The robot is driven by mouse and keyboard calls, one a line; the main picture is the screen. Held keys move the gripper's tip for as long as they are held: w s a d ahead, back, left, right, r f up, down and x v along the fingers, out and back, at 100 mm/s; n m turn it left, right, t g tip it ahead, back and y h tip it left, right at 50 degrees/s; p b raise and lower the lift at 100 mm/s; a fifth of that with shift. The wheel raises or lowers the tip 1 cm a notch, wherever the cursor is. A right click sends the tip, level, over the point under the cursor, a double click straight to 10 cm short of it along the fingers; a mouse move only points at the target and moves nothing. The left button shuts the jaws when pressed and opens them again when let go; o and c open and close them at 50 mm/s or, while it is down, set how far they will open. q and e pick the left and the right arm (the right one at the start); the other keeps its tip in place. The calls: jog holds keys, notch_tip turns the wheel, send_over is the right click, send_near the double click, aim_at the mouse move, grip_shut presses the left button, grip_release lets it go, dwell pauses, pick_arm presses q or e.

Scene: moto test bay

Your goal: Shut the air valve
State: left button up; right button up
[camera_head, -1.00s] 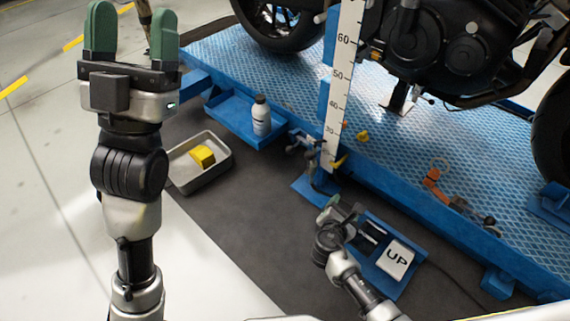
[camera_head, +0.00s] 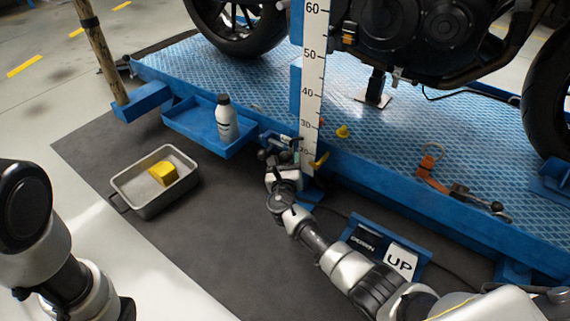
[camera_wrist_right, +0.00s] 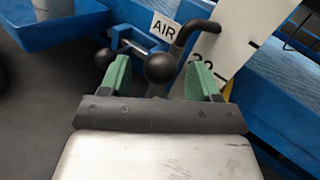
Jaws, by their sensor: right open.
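A white AIR label (camera_wrist_right: 165,27) is on the blue lift frame in the right wrist view. Below it, a black ball knob (camera_wrist_right: 160,68) is between the green fingers of my right gripper (camera_wrist_right: 158,63). A second black knob (camera_wrist_right: 104,57) is by the left finger, and a dark bent lever (camera_wrist_right: 196,33) rises behind the right finger. Which part is the valve handle I cannot tell for certain. The fingers stand apart and grip nothing. In the head view my right gripper (camera_head: 284,162) is at the lift's edge, partly hiding the fittings. My left gripper is out of frame.
A white ruler (camera_head: 312,80) stands just right of the gripper. A bottle (camera_head: 227,120) stands in a blue tray (camera_head: 190,125). A grey bin (camera_head: 150,208) holds a yellow block (camera_head: 163,174). A DOWN/UP pedal box (camera_head: 400,262) is on the floor. A motorcycle (camera_head: 410,40) stands on the lift.

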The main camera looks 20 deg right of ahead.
jog(key=shift+b+x, duration=0.3)
jog(key=shift+x, duration=0.65)
jog(key=shift+c, duration=0.3)
